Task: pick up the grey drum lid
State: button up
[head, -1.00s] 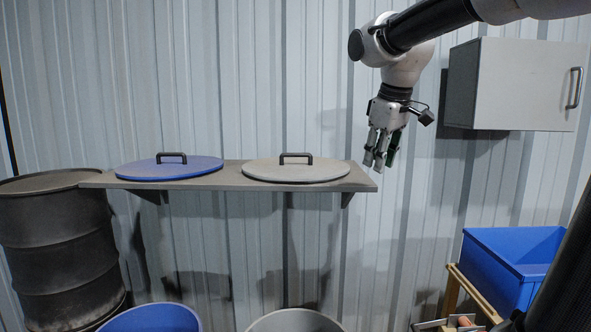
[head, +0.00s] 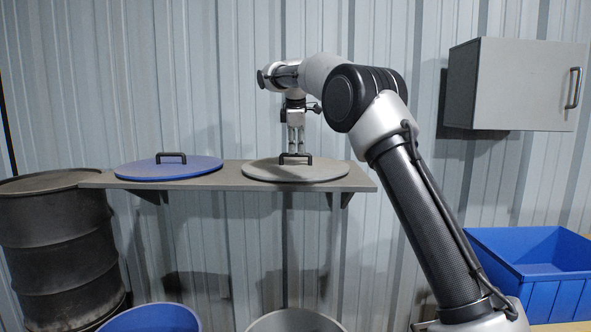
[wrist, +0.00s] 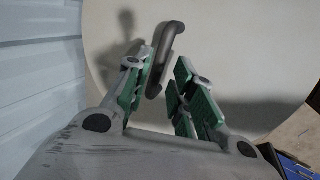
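The grey drum lid (head: 262,171) lies flat on the right part of the wall shelf, with a dark bar handle (head: 284,160) on top. My gripper (head: 296,151) points down over the lid, right at its handle. In the wrist view the green-padded fingers of my gripper (wrist: 164,72) are apart, with the handle (wrist: 168,45) between and just beyond the fingertips. I cannot tell whether a finger touches it. The pale lid (wrist: 235,60) fills most of that view.
A blue lid (head: 140,171) lies on the same shelf (head: 229,182) to the left. Below stand a blue drum (head: 150,318) and a grey drum (head: 295,320). A dark barrel (head: 60,250) is at left, a blue bin (head: 545,270) at right. A cabinet (head: 510,85) hangs upper right.

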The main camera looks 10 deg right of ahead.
aim_at(296, 155)
jog(key=x, duration=0.4)
jog(key=shift+w+a+f, duration=0.1)
jog(key=shift+w+f, duration=0.15)
jog(key=shift+f, duration=0.05)
grip_shut()
jog(key=shift+r, duration=0.15)
